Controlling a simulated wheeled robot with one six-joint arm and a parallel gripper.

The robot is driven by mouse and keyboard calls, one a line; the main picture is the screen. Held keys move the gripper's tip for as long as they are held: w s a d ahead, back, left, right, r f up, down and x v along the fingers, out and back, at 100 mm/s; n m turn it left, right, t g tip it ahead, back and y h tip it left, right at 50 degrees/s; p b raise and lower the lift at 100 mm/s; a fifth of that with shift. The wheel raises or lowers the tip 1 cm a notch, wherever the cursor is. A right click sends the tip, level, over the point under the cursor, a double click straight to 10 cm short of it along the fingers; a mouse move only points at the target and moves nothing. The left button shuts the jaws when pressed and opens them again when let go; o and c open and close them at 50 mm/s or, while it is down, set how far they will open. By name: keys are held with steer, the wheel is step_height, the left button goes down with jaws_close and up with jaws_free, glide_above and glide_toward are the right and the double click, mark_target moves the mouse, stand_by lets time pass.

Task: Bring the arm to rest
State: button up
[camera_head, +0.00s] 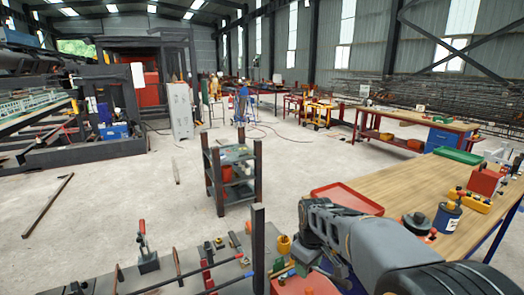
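My arm's grey and black links (385,245) fill the lower right of the head view, bent in front of a wooden workbench (400,190). The arm runs from the bottom right corner toward the lower middle and bends downward there. I cannot make out any gripper fingers; the arm's end is hidden behind its own links or out of the frame. Whether anything is held does not show.
A red tray (346,199), a blue can (447,217), and a green tray (458,155) are on the bench. At the bottom, a grey surface (110,284) carries clamps and bars near an upright post (258,245). A shelf cart (232,172) stands on open concrete floor.

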steer(key=s+d+r+m+t, duration=0.1)
steer(key=s+d+m, duration=0.1)
steer(key=s+m, duration=0.2)
steer(key=s+d+r+m+t, duration=0.1)
steer(key=s+m, duration=0.3)
steer(key=s, duration=0.7)
steer(key=shift+s+d+r+t, duration=0.15)
steer(key=shift+s+d+t, duration=0.1)
steer(key=shift+d+t, duration=0.3)
steer(key=shift+a, duration=0.1)
